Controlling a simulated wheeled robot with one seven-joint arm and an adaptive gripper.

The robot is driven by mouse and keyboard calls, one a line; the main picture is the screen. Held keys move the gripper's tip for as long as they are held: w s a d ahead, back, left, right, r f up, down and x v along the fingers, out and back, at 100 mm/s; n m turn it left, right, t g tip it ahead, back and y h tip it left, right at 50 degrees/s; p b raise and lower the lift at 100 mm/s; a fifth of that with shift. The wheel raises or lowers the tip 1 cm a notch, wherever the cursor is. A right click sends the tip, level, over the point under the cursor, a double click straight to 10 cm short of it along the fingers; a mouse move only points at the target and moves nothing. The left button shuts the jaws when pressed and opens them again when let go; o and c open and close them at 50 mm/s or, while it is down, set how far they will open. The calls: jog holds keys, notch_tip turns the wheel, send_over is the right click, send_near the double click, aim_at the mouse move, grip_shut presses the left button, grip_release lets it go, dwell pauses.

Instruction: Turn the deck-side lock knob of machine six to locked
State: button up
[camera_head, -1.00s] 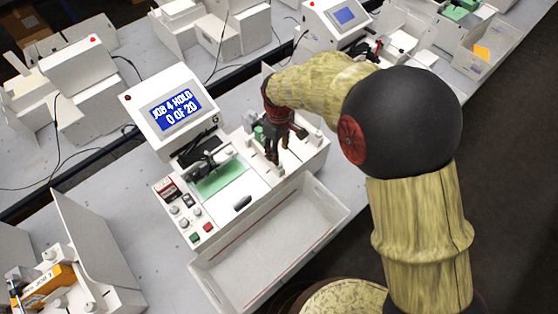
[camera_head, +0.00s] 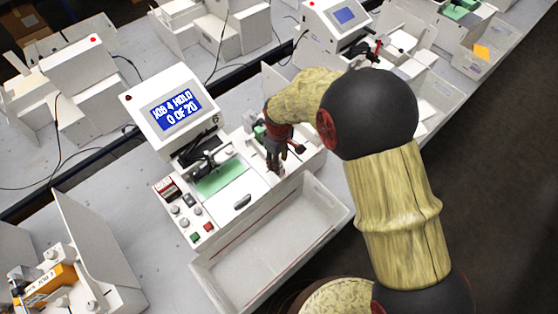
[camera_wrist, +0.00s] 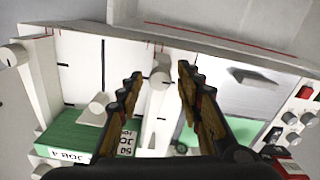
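The machine (camera_head: 262,200) in front of me has a tilted screen reading "JOB 4 HOLD 0 OF 20". My gripper (camera_head: 275,170) points down over the right part of its deck. In the wrist view my gripper (camera_wrist: 160,72) is open, with one finger on each side of a white round knob (camera_wrist: 161,70). There is a gap between finger and knob on both sides; contact is not visible. The knob's pointer direction cannot be told. In the head view my gripper hides this knob.
Another white knob (camera_wrist: 98,103) and a green pad (camera_wrist: 70,138) lie left of the fingers in the wrist view. Buttons and dials (camera_head: 187,215) sit on the left front panel. An empty white tray (camera_head: 300,245) lies along the front. Other machines stand behind.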

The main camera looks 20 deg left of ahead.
grip_shut()
jog(key=shift+m, duration=0.4)
jog(key=m+b, duration=0.1)
jog(key=m, duration=0.2)
jog(key=shift+m+b, duration=0.3)
jog(key=shift+b, duration=0.1)
jog(key=m+b, duration=0.1)
jog(key=m, duration=0.3)
jog(key=shift+m, duration=0.3)
jog(key=m+b, duration=0.1)
jog(key=m, duration=0.3)
jog(key=shift+m, duration=0.3)
jog(key=shift+a+m+b, duration=0.1)
jog(key=shift+m+b, duration=0.3)
jog(key=shift+m, duration=1.8)
jog(key=shift+o, duration=0.9)
grip_release()
